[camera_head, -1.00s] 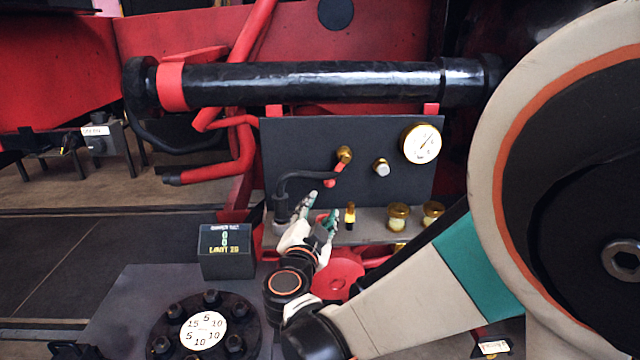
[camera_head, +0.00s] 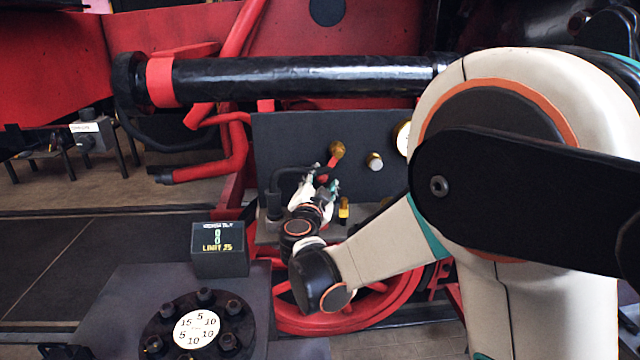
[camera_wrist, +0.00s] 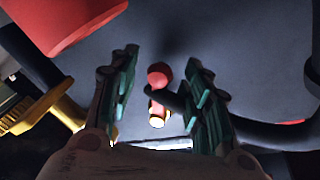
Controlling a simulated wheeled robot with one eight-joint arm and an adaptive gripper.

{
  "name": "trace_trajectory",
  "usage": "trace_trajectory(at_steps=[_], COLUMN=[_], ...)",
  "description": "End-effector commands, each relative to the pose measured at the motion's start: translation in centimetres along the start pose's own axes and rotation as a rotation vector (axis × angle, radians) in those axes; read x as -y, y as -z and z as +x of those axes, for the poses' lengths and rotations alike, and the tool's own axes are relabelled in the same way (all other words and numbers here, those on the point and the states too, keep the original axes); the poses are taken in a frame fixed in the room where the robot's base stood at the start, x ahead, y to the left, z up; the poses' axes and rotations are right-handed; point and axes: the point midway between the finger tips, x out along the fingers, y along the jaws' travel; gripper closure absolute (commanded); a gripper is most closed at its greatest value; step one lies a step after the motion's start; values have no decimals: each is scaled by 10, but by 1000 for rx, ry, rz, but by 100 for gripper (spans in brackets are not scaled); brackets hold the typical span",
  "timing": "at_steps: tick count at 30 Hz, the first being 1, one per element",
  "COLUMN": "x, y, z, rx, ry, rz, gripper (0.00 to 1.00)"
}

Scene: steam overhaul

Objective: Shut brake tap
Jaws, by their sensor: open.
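The brake tap (camera_head: 337,149) is a brass fitting on the dark upright panel, with a short red handle (camera_head: 332,162) slanting down and left from it. My gripper (camera_head: 321,184) is just below the handle, in front of the panel. In the wrist view, my gripper (camera_wrist: 161,72) has its two teal-padded fingers spread. A red rounded piece with a brass end, seemingly the tap handle (camera_wrist: 157,76), shows between the fingers. I cannot tell whether either finger touches it. A black pipe end lies close by the right finger.
A black hose (camera_head: 285,172) bends beside the gripper on the panel. A silver knob (camera_head: 375,161) and a partly hidden gauge (camera_head: 403,138) are to the right. A brass-topped fitting (camera_head: 344,208) stands below. A red wheel (camera_head: 390,308) lies under my arm.

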Motion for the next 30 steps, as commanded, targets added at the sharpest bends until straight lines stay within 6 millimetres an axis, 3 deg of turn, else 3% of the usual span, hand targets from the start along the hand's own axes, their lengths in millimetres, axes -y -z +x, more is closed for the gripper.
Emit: trace_trajectory(at_steps=[3,9,20,30], x=[0,0,4,22], y=[0,0,0,2], z=[0,0,-1,-4], rx=[0,0,8,49], ry=[0,0,-5,-41], rz=[0,0,32,236], gripper=[58,100,100,100])
